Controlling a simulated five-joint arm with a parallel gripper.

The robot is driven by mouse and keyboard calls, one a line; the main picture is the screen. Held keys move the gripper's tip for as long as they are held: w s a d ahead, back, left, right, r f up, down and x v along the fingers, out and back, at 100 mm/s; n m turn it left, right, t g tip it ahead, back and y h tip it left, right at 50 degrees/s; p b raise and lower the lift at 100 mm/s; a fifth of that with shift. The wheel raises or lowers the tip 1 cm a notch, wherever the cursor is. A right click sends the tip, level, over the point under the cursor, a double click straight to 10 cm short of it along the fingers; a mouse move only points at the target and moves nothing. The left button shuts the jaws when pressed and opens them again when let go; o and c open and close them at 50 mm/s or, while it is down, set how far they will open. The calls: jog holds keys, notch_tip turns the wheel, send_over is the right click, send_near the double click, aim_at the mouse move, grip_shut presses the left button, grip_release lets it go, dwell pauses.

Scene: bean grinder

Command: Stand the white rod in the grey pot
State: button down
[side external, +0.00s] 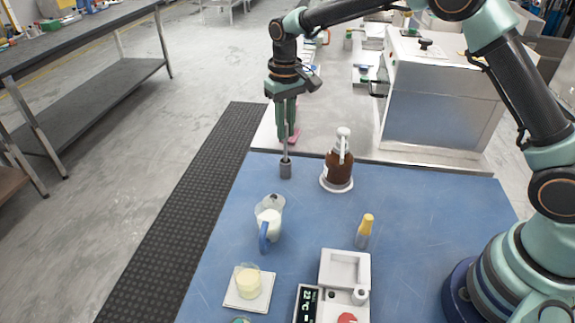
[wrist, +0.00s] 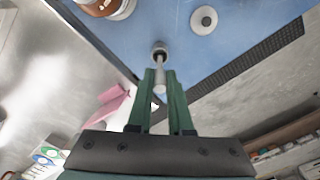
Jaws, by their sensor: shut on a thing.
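My gripper (side external: 286,122) is shut on the thin white rod (side external: 286,146) and holds it about upright over the blue mat. The rod also shows between the two green fingers (wrist: 167,80) in the wrist view (wrist: 160,76). The small grey pot (side external: 286,170) stands on the mat directly below the fingers. In the wrist view the pot (wrist: 159,47) shows a dark mouth, and the rod's lower end meets it. I cannot tell whether that end is inside the mouth or just above it. The fingers are clear of the pot.
A brown pump bottle (side external: 339,168) stands on a white saucer (side external: 337,187) right of the pot. A jug (side external: 270,222) stands nearer the camera. A yellow-topped bottle (side external: 364,229) and a white scale (side external: 345,268) are farther forward.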

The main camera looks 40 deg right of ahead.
aim_at(285, 142)
jog(key=shift+f, duration=2.2)
dwell(3.6)
jog(key=shift+c, duration=1)
grip_release()
jog(key=shift+r, duration=0.1)
jog(key=shift+r, duration=3.45)
